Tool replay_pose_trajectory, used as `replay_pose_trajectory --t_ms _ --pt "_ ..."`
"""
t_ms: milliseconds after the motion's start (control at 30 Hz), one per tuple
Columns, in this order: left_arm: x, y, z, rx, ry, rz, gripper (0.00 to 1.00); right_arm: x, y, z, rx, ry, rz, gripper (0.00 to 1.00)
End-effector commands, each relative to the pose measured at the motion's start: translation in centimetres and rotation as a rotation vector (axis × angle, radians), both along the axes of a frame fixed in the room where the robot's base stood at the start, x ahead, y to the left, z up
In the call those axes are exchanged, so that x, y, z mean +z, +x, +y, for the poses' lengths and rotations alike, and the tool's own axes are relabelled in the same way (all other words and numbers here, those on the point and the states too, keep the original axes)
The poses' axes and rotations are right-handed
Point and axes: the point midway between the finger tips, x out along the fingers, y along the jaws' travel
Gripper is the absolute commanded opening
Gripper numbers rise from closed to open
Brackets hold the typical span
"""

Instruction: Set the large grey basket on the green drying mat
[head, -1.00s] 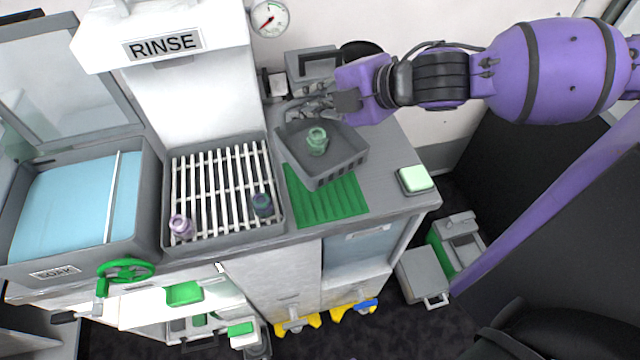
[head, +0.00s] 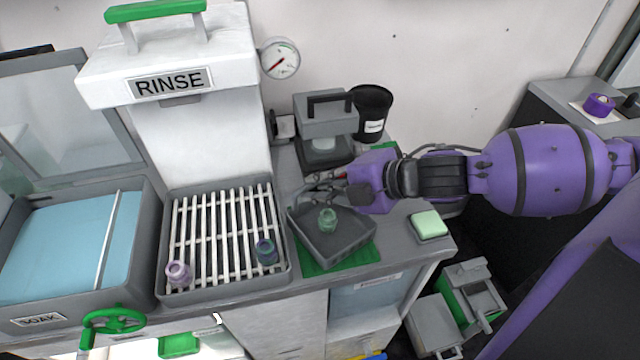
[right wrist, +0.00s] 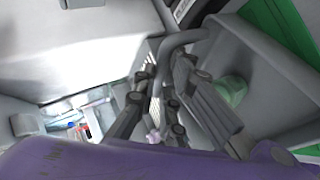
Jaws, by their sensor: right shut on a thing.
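The large grey basket (head: 352,254) is over the green drying mat (head: 305,262), turned at an angle to it. Mat shows along the basket's left and front edges. I cannot tell whether its base touches the mat. A green glass piece (head: 327,219) stands inside it. My right gripper (head: 322,190) is shut on the basket at its back side. In the right wrist view, the fingers (right wrist: 158,100) are at the grey bar of the basket (right wrist: 262,125), with the green piece (right wrist: 232,90) inside. My left gripper is out of view.
Left of the basket is the rinse rack (head: 215,235) with a purple piece (head: 178,273) and a dark teal piece (head: 266,251). A pale green block (head: 428,224) lies to the right. A grey machine (head: 325,130) and a black cup (head: 372,110) stand behind.

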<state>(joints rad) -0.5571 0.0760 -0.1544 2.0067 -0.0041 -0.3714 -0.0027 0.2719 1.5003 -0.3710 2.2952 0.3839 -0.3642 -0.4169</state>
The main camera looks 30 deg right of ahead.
Motion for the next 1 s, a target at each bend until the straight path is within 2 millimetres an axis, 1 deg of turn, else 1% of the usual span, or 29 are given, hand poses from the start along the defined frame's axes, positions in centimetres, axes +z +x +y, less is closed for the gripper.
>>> replay_pose_trajectory --t_ms 167,200,300,333,567,733,867,1000 --pt "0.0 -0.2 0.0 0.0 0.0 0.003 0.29 -0.1 0.0 0.0 0.001 -0.003 -0.002 0.0" --pt "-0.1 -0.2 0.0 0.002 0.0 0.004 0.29 -0.1 0.0 0.0 0.001 -0.003 -0.002 0.14" --pt "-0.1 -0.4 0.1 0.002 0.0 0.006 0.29 -0.1 0.0 0.0 0.001 -0.003 -0.001 0.27" --pt "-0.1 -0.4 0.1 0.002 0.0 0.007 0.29 -0.1 0.0 0.0 0.001 -0.003 -0.001 0.29" --pt "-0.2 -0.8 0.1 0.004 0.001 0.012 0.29 0.0 0.0 0.0 0.001 -0.003 -0.001 0.29" --pt "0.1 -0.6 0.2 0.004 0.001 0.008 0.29 0.2 -0.3 -0.3 0.0 -0.003 -0.002 0.29" --pt "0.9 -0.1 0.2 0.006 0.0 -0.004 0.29 0.9 -1.2 -0.9 -0.001 -0.003 -0.001 0.29" --pt "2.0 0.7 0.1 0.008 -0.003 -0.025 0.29 2.1 -2.6 -1.7 -0.001 -0.004 -0.002 0.29"
